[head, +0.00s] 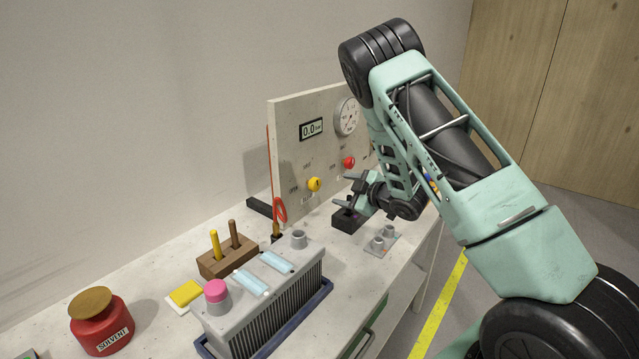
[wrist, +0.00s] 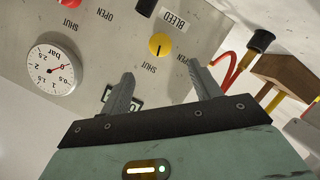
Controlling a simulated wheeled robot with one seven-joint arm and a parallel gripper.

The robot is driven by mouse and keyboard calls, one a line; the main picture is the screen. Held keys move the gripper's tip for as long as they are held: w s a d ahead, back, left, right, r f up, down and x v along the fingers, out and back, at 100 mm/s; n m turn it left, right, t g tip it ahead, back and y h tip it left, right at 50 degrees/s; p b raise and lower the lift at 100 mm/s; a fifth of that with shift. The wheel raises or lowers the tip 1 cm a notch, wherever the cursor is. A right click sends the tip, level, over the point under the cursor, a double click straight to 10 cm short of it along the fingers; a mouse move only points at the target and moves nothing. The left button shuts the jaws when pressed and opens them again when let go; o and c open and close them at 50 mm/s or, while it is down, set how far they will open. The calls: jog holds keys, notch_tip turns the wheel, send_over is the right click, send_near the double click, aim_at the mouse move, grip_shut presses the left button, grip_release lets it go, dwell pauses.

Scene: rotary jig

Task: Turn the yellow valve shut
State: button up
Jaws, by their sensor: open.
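The yellow valve (head: 314,184) is a round knob on the front of the upright grey panel (head: 290,135), at its lower left in the head view. In the wrist view, which shows the panel upside down, the yellow valve (wrist: 159,45) has a dark mark on its face, with SHUT and OPEN labels close by. My gripper (head: 345,190) is to the right of the valve and apart from it. In the wrist view my gripper (wrist: 160,74) is open and empty, its two fingers pointing at the panel with the valve beyond the gap between them.
A red knob (head: 348,162) is up and right of the valve. A gauge (head: 347,116) and a 0.0 display (head: 311,129) are above. A black block (head: 347,220) stands below my gripper. A finned grey unit (head: 262,300), wooden tool block (head: 228,256) and red solvent can (head: 101,322) stand leftward.

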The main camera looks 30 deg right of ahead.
aim_at(318, 185)
jog(key=p+x, duration=0.2)
jog(key=x, duration=0.9)
jog(key=shift+w+p, duration=0.25)
jog(key=shift+p, duration=0.05)
jog(key=c, duration=1)
jog(key=shift+d+m, duration=0.2)
jog(key=shift+m, duration=0.4)
jog(key=shift+a+m+g+y, duration=0.1)
jog(key=shift+m+g+y, duration=0.2)
jog(key=shift+m+y, duration=0.2)
jog(key=o, duration=1)
